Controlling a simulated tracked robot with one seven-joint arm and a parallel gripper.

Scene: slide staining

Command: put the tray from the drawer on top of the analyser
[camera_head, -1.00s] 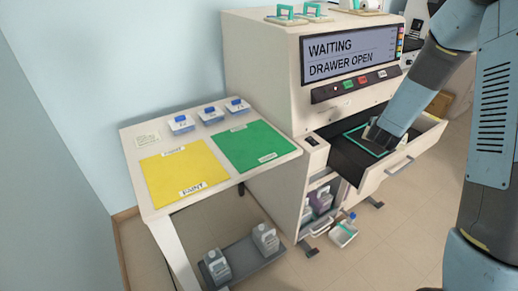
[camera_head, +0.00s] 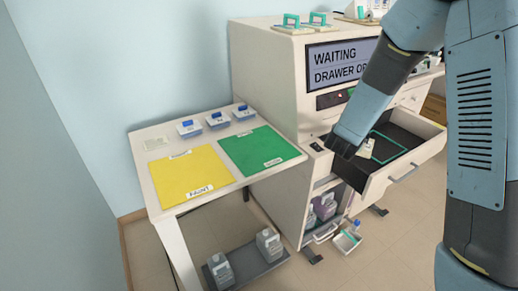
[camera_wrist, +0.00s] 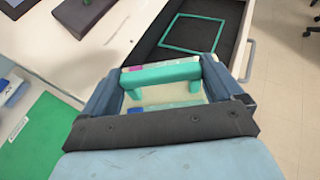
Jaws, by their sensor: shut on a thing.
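My gripper (camera_wrist: 166,78) is shut on the cream tray (camera_wrist: 150,95) by its green handle (camera_wrist: 162,75). In the head view my gripper (camera_head: 346,146) hides most of the tray (camera_head: 366,149), at the left side of the open drawer (camera_head: 412,171). The drawer's dark floor shows a bare green outline (camera_head: 400,143), also seen clear of the tray in the wrist view (camera_wrist: 190,47). The tray's underside is hidden. The analyser (camera_head: 262,85) is the tall cream cabinet, with a screen reading WAITING and DRAWER OPEN. Its top stands well above my gripper.
Two trays with green handles (camera_head: 291,22) (camera_head: 318,19) stand on the analyser's left top; another object (camera_head: 362,12) stands further right. A side table (camera_head: 150,170) at left carries a yellow mat (camera_head: 190,173), a green mat (camera_head: 258,149) and several blue-lidded containers. Bottles stand below.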

